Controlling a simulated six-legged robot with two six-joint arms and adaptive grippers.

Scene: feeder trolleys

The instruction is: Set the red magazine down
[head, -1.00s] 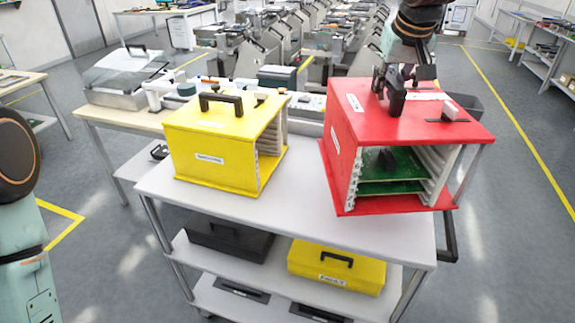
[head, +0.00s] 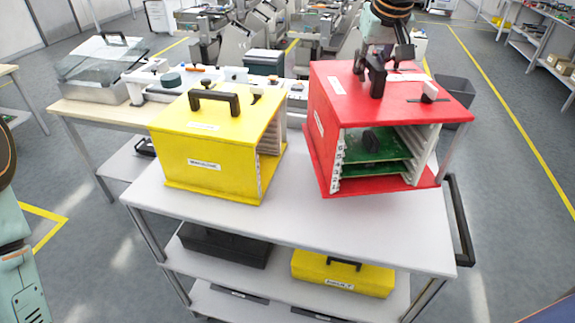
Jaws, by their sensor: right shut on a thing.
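The red magazine (head: 392,99) is an upright box at the right of the trolley's top shelf (head: 300,215). Its open front shows green boards (head: 372,146) in white slotted rails. My right gripper (head: 376,78) comes down from above and is shut on the magazine's top handle, which it mostly hides. I cannot tell whether the magazine's bottom touches the shelf or hangs a little above it. My left arm shows only at the left edge; its gripper is out of view.
A yellow magazine (head: 215,145) with a black handle stands left of the red one, with a narrow gap. The shelf's front strip is clear. A black case (head: 225,245) and a yellow case (head: 340,275) lie on the shelf below. A bench with equipment stands behind.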

